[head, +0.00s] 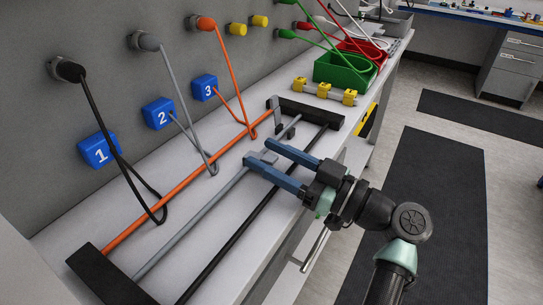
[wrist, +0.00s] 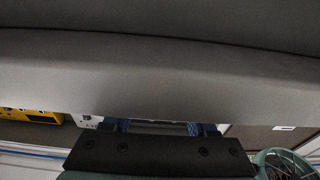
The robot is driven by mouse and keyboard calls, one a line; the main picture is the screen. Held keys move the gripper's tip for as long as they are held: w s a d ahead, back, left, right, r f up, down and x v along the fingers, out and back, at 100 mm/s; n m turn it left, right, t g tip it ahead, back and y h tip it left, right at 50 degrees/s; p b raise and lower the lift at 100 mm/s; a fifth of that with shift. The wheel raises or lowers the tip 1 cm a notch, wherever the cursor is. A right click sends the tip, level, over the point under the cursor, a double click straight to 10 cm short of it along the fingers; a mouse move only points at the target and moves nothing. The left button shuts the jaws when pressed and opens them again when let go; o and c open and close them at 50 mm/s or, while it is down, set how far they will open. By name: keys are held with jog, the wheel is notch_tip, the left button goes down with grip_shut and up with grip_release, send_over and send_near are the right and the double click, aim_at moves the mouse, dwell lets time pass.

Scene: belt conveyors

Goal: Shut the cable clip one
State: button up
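Three cables, orange (head: 168,203), grey (head: 190,232) and black (head: 240,232), run along the bench between two black end bars. A grey clip with a raised arm (head: 277,116) stands by the far end bar (head: 318,113), near the orange cable. A lower, flat grey clip piece (head: 263,157) lies on the grey cable. Neither clip shows a number, so I cannot tell which is clip one. My gripper (head: 258,152) is open, its two blue fingers apart and pointing left at the flat clip piece. I cannot tell whether they touch it. The wrist view shows no clip.
Blue blocks 1 (head: 98,151), 2 (head: 158,113) and 3 (head: 204,87) stand along the wall, with cables hanging close by. The wrist view is mostly filled by a grey surface (wrist: 160,75).

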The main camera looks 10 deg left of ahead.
jog(key=v, duration=1.3)
jog(key=shift+r, duration=0.1)
